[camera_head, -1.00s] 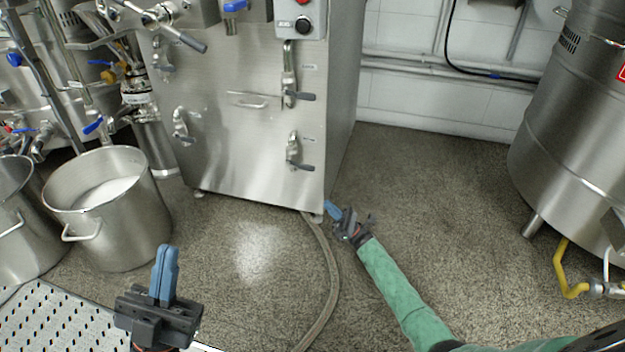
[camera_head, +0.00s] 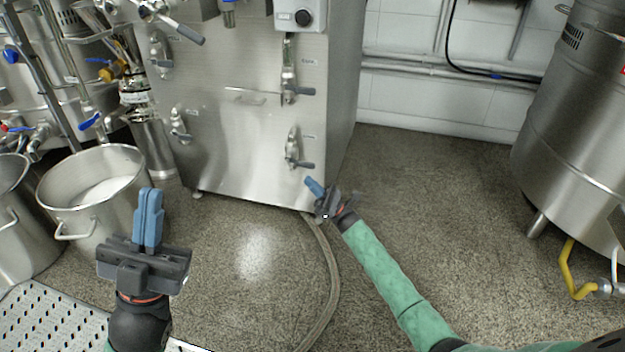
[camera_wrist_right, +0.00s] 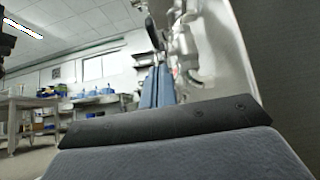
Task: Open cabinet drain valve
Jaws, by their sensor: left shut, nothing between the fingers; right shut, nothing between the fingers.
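The steel cabinet (camera_head: 235,150) stands in the middle of the head view, with several lever valves on its front. The lower right valve (camera_head: 294,150) has a dark lever pointing right. The labels are too small to read, so I cannot tell which is the drain valve. My right gripper (camera_head: 312,184) is shut and empty, just below the lower right valve and apart from it in the picture. In the right wrist view its blue fingers (camera_wrist_right: 157,88) lie together, with pale valve fittings (camera_wrist_right: 184,50) just beyond. My left gripper (camera_head: 149,195) is shut and empty at the lower left, pointing up.
A steel pot (camera_head: 92,190) with white contents stands left, behind my left gripper. A hose (camera_head: 331,275) runs along the floor from under the cabinet. A large steel tank (camera_head: 570,130) stands right. The floor (camera_head: 440,200) between cabinet and tank is clear.

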